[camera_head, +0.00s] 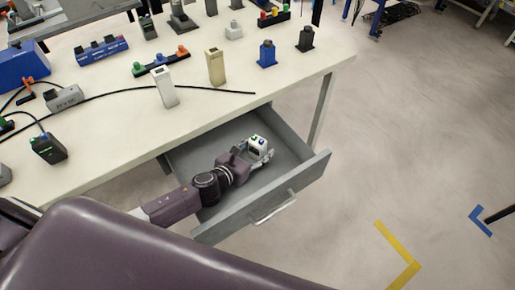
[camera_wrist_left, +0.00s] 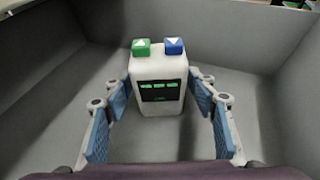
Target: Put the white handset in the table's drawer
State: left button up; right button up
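The white handset (camera_head: 258,145) is inside the table's pulled-out grey drawer (camera_head: 290,206). In the left wrist view the handset (camera_wrist_left: 158,92) shows a dark display with green marks, and a green and a blue button on its top end. It appears to stand on the drawer's floor, a little tilted in the picture. My left gripper (camera_head: 250,155) reaches down into the drawer. Its blue-padded fingers (camera_wrist_left: 158,110) are spread on both sides of the handset, with small gaps seen beside it; contact at the far tips is hard to tell. My right gripper is out of view.
The table top (camera_head: 120,125) above holds several devices, including a white block (camera_head: 165,87), a beige one (camera_head: 215,66) and a blue one (camera_head: 267,54). The drawer walls surround my left gripper. The drawer handle (camera_head: 274,208) faces open floor.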

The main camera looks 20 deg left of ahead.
pick_arm(q)
jog(key=shift+r, duration=0.2)
jog(key=shift+s+r, duration=0.1)
jog(key=shift+s, duration=0.1)
jog(key=v, duration=1.1)
jog(key=shift+s+a, duration=0.15)
jog(key=shift+s, duration=0.15)
